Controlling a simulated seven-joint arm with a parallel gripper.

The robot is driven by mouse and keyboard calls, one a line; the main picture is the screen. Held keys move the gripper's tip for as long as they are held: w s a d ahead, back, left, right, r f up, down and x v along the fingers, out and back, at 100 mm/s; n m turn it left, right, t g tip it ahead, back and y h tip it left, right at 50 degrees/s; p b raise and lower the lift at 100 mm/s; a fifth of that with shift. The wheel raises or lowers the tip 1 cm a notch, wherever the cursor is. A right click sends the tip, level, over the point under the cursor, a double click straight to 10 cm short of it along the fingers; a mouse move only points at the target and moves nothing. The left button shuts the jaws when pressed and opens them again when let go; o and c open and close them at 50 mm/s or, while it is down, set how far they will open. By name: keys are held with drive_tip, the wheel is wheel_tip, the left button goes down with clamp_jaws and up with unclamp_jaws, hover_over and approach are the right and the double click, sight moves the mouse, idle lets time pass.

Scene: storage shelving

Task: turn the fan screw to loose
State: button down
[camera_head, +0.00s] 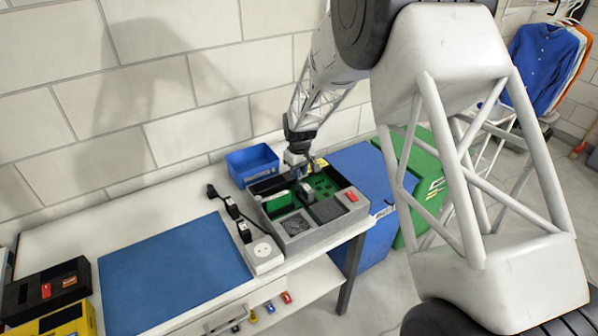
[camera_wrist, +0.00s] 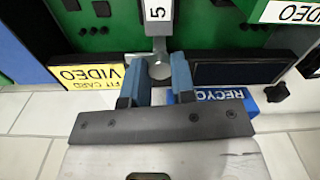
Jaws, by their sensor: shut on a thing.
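The grey open box (camera_head: 290,243) with green circuit boards (camera_head: 322,184) inside stands at the table's right end. A dark square grille, which looks like a fan (camera_head: 297,224), is set in its front part. My gripper (camera_head: 299,172) points down at the back of the box. I cannot tell whether this piece is the fan screw. The fingertips partly hide it.
Beside the box are a blue bin (camera_head: 252,165), a white socket (camera_head: 263,252) and black plugs (camera_head: 232,208). A blue mat (camera_head: 175,272) covers the table's middle. A red button (camera_head: 351,196) sits on the box's right.

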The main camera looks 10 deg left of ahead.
drive_tip(key=c, duration=0.9)
unclamp_jaws()
drive_tip(key=shift+c, duration=0.2)
drive_tip(key=shift+r, duration=0.1)
drive_tip(key=shift+r, duration=3.85)
